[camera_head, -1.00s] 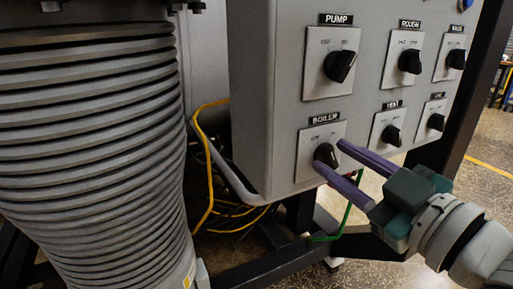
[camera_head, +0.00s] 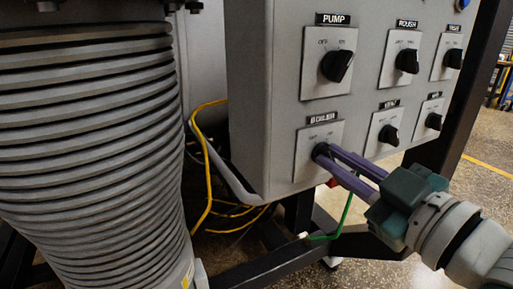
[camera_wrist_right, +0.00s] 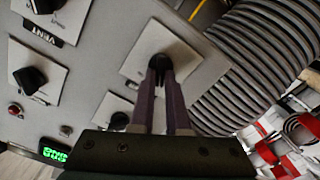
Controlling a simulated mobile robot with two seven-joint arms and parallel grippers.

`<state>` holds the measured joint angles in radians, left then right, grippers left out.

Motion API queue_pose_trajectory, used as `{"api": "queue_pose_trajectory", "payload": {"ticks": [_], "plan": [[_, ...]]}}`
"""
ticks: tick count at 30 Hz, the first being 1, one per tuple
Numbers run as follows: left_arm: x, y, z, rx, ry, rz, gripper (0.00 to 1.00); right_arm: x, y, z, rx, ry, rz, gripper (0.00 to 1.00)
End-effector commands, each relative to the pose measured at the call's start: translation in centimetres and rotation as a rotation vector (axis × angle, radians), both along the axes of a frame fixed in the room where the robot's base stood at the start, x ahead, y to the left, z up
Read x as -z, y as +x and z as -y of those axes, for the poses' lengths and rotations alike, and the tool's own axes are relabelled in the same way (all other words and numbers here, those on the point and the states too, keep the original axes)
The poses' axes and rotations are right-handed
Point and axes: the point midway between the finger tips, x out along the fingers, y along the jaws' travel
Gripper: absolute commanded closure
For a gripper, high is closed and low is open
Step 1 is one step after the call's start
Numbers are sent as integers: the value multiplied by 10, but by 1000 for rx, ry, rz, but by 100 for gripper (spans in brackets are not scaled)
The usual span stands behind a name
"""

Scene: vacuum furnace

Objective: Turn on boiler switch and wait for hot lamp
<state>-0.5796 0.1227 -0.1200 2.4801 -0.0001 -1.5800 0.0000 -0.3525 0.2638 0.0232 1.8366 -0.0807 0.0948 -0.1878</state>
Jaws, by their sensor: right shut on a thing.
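The boiler switch (camera_head: 320,150) is a black rotary knob on a light square plate under the BOILER label (camera_head: 323,118), low on the grey control panel. My right gripper (camera_head: 325,150) is shut on this knob, its two purple fingers close together on either side. In the right wrist view the knob (camera_wrist_right: 159,64) shows between the fingertips, which hide part of it. The knob's exact angle is hard to tell. My left gripper is not in view. I cannot make out a hot lamp by name; a small red light (camera_wrist_right: 15,109) shows in the wrist view.
The PUMP knob (camera_head: 337,66) is above, with ROUGH (camera_head: 407,61) and VENT (camera_head: 388,134) knobs to the right. A ribbed grey cylinder (camera_head: 95,150) stands at left. Yellow cables (camera_head: 209,180) hang behind the panel. A green display (camera_wrist_right: 53,154) shows in the wrist view.

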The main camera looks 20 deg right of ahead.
Motion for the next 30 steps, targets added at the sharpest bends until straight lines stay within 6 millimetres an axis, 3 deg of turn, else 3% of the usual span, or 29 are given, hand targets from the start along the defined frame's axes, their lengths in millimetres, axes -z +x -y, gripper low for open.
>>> {"api": "queue_pose_trajectory", "payload": {"ticks": [14,30], "plan": [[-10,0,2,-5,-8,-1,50,-2,0,0,1,106,-9,100],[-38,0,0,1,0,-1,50,-3,1,4,1,581,-47,100]]}}
